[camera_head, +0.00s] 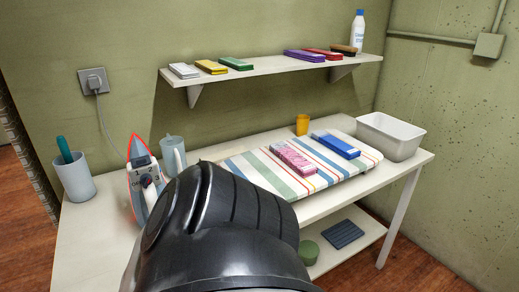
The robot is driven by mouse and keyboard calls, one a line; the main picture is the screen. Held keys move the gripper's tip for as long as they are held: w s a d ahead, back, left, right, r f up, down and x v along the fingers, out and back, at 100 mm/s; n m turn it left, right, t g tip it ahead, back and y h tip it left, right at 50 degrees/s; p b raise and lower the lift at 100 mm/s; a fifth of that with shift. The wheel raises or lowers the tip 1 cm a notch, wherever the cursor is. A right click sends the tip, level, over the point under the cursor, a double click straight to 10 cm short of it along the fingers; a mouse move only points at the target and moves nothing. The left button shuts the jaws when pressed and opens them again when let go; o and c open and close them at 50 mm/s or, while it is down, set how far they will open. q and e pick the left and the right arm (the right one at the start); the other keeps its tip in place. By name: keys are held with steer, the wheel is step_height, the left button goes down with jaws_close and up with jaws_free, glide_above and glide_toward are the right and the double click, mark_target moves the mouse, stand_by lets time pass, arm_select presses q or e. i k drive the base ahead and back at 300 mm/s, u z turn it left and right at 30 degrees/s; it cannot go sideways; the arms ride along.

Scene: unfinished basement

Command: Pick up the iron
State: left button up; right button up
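The iron (137,171) stands on its heel at the left part of the white table (85,240), tip up, with a red-orange edge and a dial with numbers on its face. A cord runs from near it up to a wall socket (94,81). A large black arm link of mine fills the lower middle, in front of the table, and hides the iron's lower right side. Neither of my grippers shows in this view.
A grey cup (75,180) with a teal item stands left of the iron, a jug (173,152) right. A striped cloth (243,163) bears pink and blue boxes. An orange cup (302,125) and white bin (391,139) stand behind. A wall shelf (272,66) hangs above.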

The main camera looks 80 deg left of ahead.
mark_target(144, 200)
steer(key=k, duration=1.1)
steer(key=u, duration=0.5)
